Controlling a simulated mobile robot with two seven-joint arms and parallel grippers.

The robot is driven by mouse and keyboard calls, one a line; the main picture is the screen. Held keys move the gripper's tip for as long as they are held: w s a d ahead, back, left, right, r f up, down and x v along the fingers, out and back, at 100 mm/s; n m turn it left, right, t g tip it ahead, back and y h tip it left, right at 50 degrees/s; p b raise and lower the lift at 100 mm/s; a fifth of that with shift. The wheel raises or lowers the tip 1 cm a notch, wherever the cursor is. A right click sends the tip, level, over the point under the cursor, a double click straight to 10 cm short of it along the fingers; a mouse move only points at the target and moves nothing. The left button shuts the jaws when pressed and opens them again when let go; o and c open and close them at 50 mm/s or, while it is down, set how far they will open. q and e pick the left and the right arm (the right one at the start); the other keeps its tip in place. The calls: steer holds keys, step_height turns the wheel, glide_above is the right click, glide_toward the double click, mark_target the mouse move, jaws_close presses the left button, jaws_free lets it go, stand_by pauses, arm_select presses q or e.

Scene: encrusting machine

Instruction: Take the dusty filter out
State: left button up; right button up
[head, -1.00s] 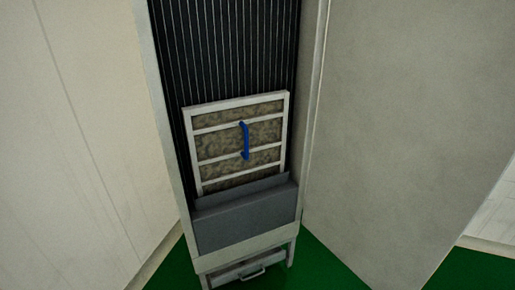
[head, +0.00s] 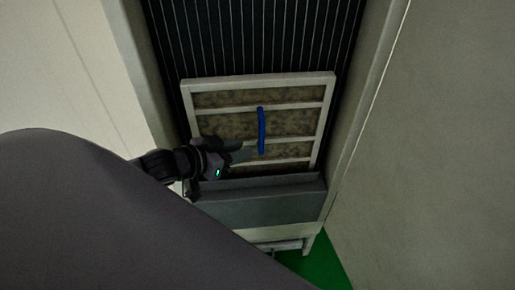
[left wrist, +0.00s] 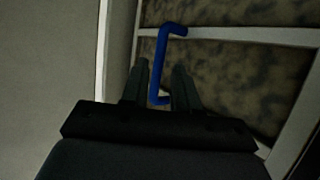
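The dusty filter (head: 222,122) has a white frame with crossbars and mottled brown panels. It stands in a grey holder (head: 262,205) against the dark ribbed back, and it fills much of the left wrist view (left wrist: 231,74). A blue handle (head: 261,131) is fixed upright on its front. My left gripper (head: 250,151) is in front of the filter, at the lower part of the handle. In the left wrist view the fingers (left wrist: 160,80) are apart, with the blue handle (left wrist: 159,62) showing between them. I see no grip on it. My right gripper is not in view.
Pale cabinet walls (head: 70,75) flank the narrow opening, with another wall on the right (head: 430,150). The dark ribbed panel (head: 255,35) is behind the filter. Below are a pale lower frame (head: 317,229) and green floor (head: 318,268).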

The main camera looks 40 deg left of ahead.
mark_target(261, 152)
arm_select(q)
steer(key=shift+w+r+x, duration=0.1)
steer(key=shift+r+x, duration=0.05)
steer(key=shift+x, duration=1.15)
steer(key=shift+w+r+x, duration=0.1)
steer(key=shift+r+x, duration=0.05)
steer(key=shift+x, duration=1.15)
steer(key=shift+r+x, duration=0.15)
steer(key=shift+x, duration=1.15)
jaws_close()
steer(key=shift+r, duration=0.15)
